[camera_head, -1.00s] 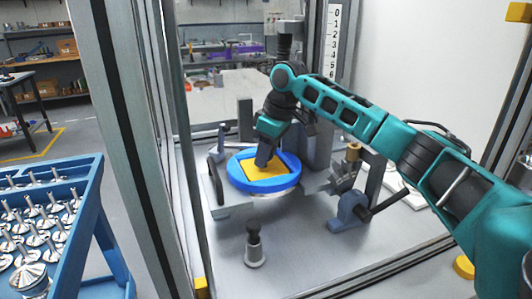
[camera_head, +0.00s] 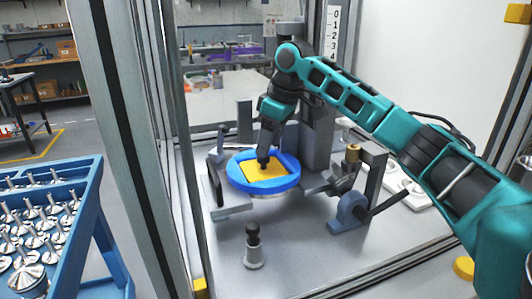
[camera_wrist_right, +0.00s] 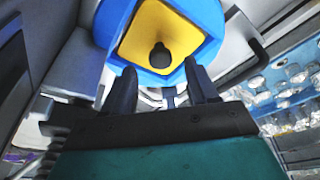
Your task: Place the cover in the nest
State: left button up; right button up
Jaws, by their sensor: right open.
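The yellow cover (camera_head: 268,172), a squarish plate with a black knob (camera_head: 263,161), lies within the round blue nest (camera_head: 281,185) on the fixture. The cover (camera_wrist_right: 150,30) and its knob (camera_wrist_right: 160,56) also show in the right wrist view, with the blue nest (camera_wrist_right: 207,15) around them. I cannot tell whether the cover sits fully flat. My right gripper (camera_head: 267,146) is just above the knob. In the right wrist view its two fingers (camera_wrist_right: 162,88) are apart with nothing between them, and the knob shows beyond their tips. My left gripper is out of view.
Metal frame posts (camera_head: 180,150) stand left of the fixture. A toggle clamp (camera_head: 352,208) is at the right and a small black-topped post (camera_head: 253,248) in front. A blue rack (camera_head: 50,190) of metal parts stands outside at left. The front plate is mostly clear.

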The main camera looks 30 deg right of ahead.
jog(key=v, duration=0.8)
dwell(0.4)
